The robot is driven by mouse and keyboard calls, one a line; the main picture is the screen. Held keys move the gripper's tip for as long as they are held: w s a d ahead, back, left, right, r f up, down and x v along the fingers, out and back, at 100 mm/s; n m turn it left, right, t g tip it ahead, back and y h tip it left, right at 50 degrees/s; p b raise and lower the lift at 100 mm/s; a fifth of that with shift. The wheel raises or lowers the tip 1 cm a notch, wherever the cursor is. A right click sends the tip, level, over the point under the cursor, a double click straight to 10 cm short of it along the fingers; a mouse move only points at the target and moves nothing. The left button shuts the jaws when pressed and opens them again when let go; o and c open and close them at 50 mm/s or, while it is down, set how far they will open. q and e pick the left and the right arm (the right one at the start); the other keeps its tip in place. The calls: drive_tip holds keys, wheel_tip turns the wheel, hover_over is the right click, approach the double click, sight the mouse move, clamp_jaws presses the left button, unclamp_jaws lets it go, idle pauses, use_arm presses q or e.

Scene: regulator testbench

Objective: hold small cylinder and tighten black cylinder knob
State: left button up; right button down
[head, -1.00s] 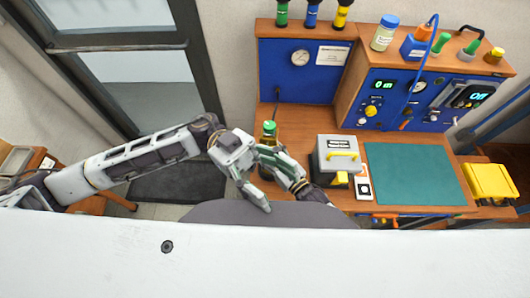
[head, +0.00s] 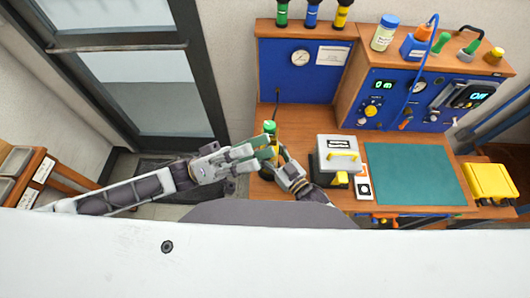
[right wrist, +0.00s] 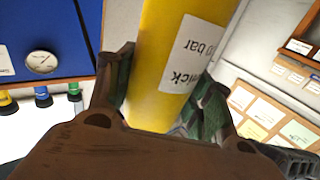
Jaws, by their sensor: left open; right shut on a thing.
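The small cylinder (right wrist: 165,70) is yellow with a white label and stands between the fingers of my right gripper in the right wrist view. In the head view its green top (head: 270,127) rises above the grippers, and most of its body is hidden behind them. My right gripper (head: 277,155) is shut on the cylinder at the bench's left part. My left gripper (head: 262,148) is open, its fingers pointing right, close beside the cylinder below its green top. I cannot tell from here whether they touch it. I cannot make out a black knob on the cylinder.
A grey box with a yellow handle (head: 342,155) stands right of my right gripper, with a small white device (head: 363,188) beside it. A green mat (head: 415,174) lies clear farther right. A blue gauge panel (head: 280,75) stands behind the cylinder.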

use_arm(q)
drive_tip(key=a+f+n+t+y, duration=0.3)
drive_tip(key=f+n+t+y, duration=0.2)
drive_tip(key=f+n, duration=0.3)
drive_tip(key=w+a+f+n+t+y, duration=0.1)
drive_tip(key=a+f+n+t+y, duration=0.3)
drive_tip(key=f+n, duration=0.4)
drive_tip(key=shift+w+a+f+n+t+y, duration=0.15)
drive_tip(key=shift+a+n+t+y, duration=0.25)
drive_tip(key=shift+n+t, duration=0.65)
drive_tip(key=shift+w+d, duration=0.1)
drive_tip(key=shift+d, duration=0.1)
drive_tip(key=shift+x, duration=5.85)
drive_tip(key=shift+c, duration=0.3)
drive_tip(key=c, duration=1)
